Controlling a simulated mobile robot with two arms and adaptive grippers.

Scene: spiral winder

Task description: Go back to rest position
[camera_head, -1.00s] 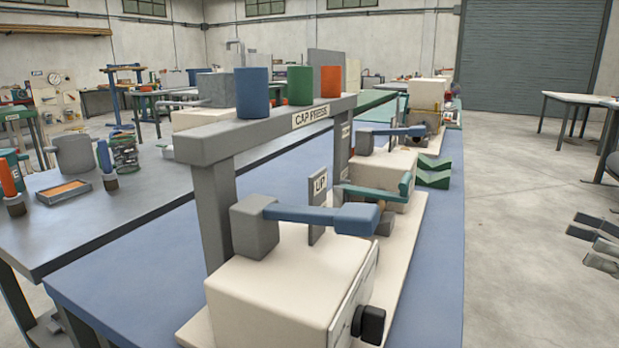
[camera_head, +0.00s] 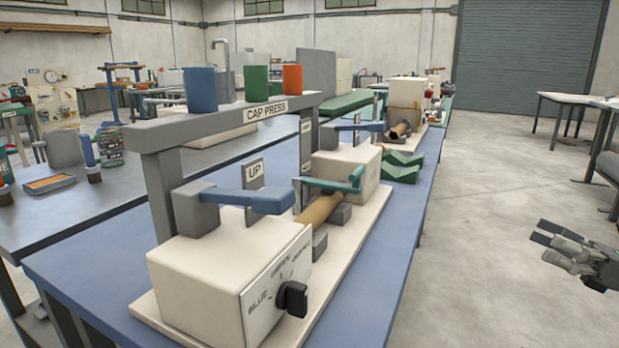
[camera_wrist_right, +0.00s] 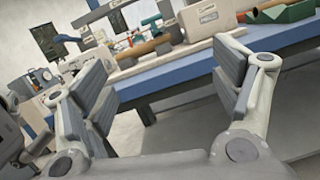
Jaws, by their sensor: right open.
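My right gripper (camera_head: 556,246) is at the right edge of the head view, over the bare floor and well clear of the bench. In the right wrist view its two fingers (camera_wrist_right: 160,95) stand wide apart with nothing between them. The blue-topped bench (camera_head: 395,265) with the winder lies to the left of it and also shows beyond the fingers in the right wrist view (camera_wrist_right: 170,88). My left gripper does not show in either view.
The cap press frame (camera_head: 185,130) with blue, green and red caps stands on the bench. A cream box with a black dial (camera_head: 292,298) is at its near end. A brown tube (camera_head: 318,210) lies behind it. Open floor (camera_head: 490,200) separates the bench from the right-hand tables (camera_head: 570,98).

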